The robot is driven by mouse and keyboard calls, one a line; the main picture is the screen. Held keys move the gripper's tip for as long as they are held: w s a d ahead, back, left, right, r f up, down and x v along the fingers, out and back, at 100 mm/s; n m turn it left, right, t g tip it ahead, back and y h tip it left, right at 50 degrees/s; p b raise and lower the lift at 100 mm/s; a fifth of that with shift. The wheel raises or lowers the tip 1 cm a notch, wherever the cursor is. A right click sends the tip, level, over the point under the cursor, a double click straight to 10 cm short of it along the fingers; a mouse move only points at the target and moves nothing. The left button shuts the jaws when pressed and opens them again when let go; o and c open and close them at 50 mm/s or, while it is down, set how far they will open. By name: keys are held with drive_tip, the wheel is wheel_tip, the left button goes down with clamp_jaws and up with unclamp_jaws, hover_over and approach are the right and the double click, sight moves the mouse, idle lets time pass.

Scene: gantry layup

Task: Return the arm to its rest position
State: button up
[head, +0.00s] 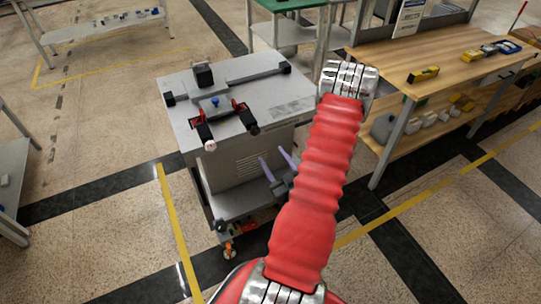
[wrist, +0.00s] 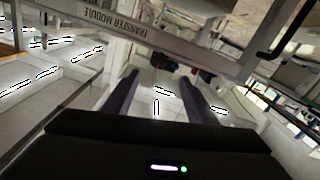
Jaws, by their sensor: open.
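My red arm reaches forward from the bottom of the head view and bends down beyond its metal joint. My gripper (head: 274,157) shows left of the arm, in front of the grey cart's (head: 222,165) side panel. Its two purple-grey fingers stand apart with nothing between them. In the wrist view the gripper (wrist: 158,80) is open and empty, with both dark fingers spread. A beam marked "TRANSFER MODULE" (wrist: 110,22) crosses beyond the fingertips, its lettering upside down. I cannot tell whether the fingers touch the cart.
The cart top carries a fixture with red-and-black clamps (head: 231,115) and a blue knob (head: 215,101). A wooden bench (head: 445,62) with yellow tools (head: 424,75) stands right of my arm. A grey table (head: 105,27) stands back left.

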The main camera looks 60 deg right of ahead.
idle(0.7)
drive_tip(key=s+a+f+m+g+y, duration=0.1)
drive_tip(key=s+f+g+y, duration=0.3)
drive_tip(key=f, duration=0.3)
drive_tip(key=s+a+f+m+g+y, duration=0.1)
drive_tip(key=s+f+g, duration=0.2)
drive_tip(key=f+g, duration=0.4)
drive_tip(key=w+a+r+g+y, duration=0.1)
drive_tip(key=w+a+r+g, duration=0.1)
drive_tip(key=a+r, duration=0.7)
drive_tip(key=w+a+r+g+y, duration=0.2)
drive_tip(key=a+r, duration=0.4)
drive_tip(key=r, duration=0.6)
drive_tip(key=w+a+r+n+t, duration=0.1)
drive_tip(key=a+r+n+t, duration=0.1)
drive_tip(key=a+r, duration=0.8)
drive_tip(key=w+a+r+n+t+y, duration=0.1)
drive_tip(key=w+a+r+n+t, duration=0.1)
drive_tip(key=a+r, duration=0.8)
drive_tip(key=a+n+t, duration=0.1)
drive_tip(key=a, duration=0.3)
drive_tip(key=shift+a+r+n, duration=0.15)
drive_tip(key=shift+a+n, duration=0.1)
drive_tip(key=shift+n, duration=0.05)
drive_tip(key=shift+w, duration=0.1)
drive_tip(key=shift+c, duration=0.3)
